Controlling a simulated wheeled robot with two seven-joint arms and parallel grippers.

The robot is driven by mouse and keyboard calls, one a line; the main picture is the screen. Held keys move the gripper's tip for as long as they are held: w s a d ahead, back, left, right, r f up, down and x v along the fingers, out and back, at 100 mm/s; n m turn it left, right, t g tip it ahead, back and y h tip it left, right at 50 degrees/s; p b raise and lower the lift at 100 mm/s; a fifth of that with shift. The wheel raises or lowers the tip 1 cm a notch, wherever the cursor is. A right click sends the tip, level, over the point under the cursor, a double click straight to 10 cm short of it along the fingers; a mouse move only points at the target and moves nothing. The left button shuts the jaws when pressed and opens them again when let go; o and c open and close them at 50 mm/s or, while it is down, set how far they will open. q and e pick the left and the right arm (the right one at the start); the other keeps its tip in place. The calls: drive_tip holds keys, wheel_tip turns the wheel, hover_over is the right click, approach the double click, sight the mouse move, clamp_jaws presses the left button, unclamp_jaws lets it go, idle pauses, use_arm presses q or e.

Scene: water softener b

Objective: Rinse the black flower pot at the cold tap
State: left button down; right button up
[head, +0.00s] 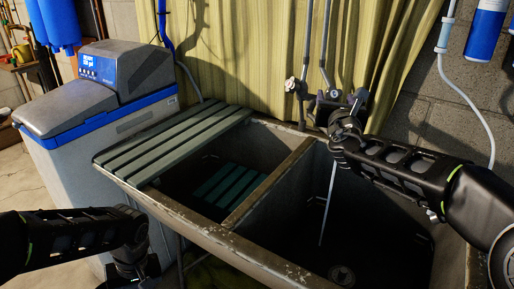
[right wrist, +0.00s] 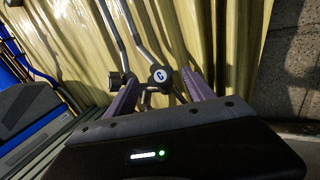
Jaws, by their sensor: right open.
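The cold tap's round knob, with a blue disc marked C, shows in the right wrist view (right wrist: 159,74). My right gripper (right wrist: 160,92) is open, with one finger on each side of that knob; I cannot tell whether they touch it. In the head view my right gripper (head: 340,118) is at the taps above the right basin. A thin pale stream (head: 328,203) falls below it into the right basin. My left gripper (head: 133,268) hangs at the lower left, outside the sink; its fingers are not clear. I cannot make out the black flower pot in either view.
The concrete double sink (head: 205,238) has a divider (head: 268,187) and a drain (head: 342,274). Green slats (head: 175,140) cover part of the left basin. Another tap handle (head: 293,86) is left of the cold one. A water softener (head: 105,95) stands left; a curtain (head: 255,60) hangs behind.

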sight(334, 94)
drive_tip(key=shift+w+d, duration=0.2)
drive_tip(key=shift+w, duration=1.45)
clamp_jaws()
drive_tip(key=shift+a+m+h, duration=0.1)
drive_tip(key=shift+m+h, duration=0.2)
drive_tip(key=shift+m, duration=0.4)
drive_tip(key=m+h+b, duration=0.1)
drive_tip(key=m, duration=0.2)
drive_tip(key=shift+g, duration=0.4)
unclamp_jaws()
